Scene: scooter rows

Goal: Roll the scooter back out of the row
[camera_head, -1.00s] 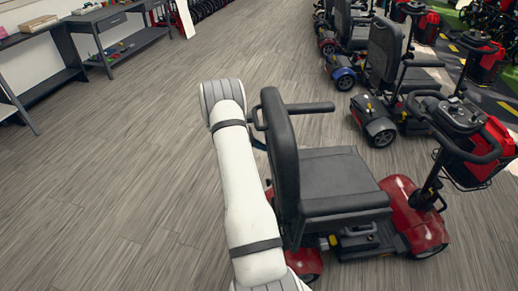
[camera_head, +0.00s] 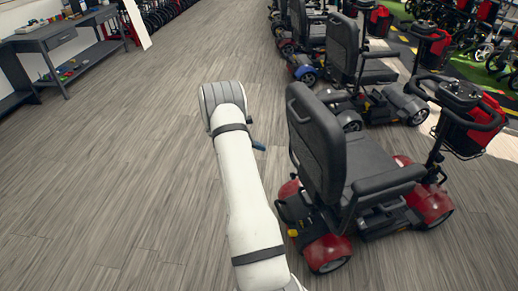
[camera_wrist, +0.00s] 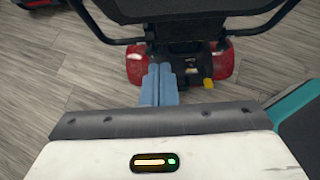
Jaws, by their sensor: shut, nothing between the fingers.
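The nearest scooter (camera_head: 372,168) has a black seat, red body panels and a front basket. It stands at the right in the head view, its rear angled towards me. In the wrist view its rear (camera_wrist: 135,68) shows red parts on both sides, a dark middle and a small yellow piece (camera_wrist: 208,83). The seat's underside and a black bar cross the top. My gripper (camera_head: 259,146) is shut and empty, left of the seat back with a gap in the head view. Its blue fingers (camera_wrist: 163,75) point at the scooter's rear; contact cannot be told.
More scooters (camera_head: 360,70) stand in a row behind, at the upper right. A grey workbench (camera_head: 60,45) is at the upper left, with a white panel (camera_head: 137,24) beyond it. Wood-look floor (camera_head: 120,170) is clear to the left and in the middle aisle.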

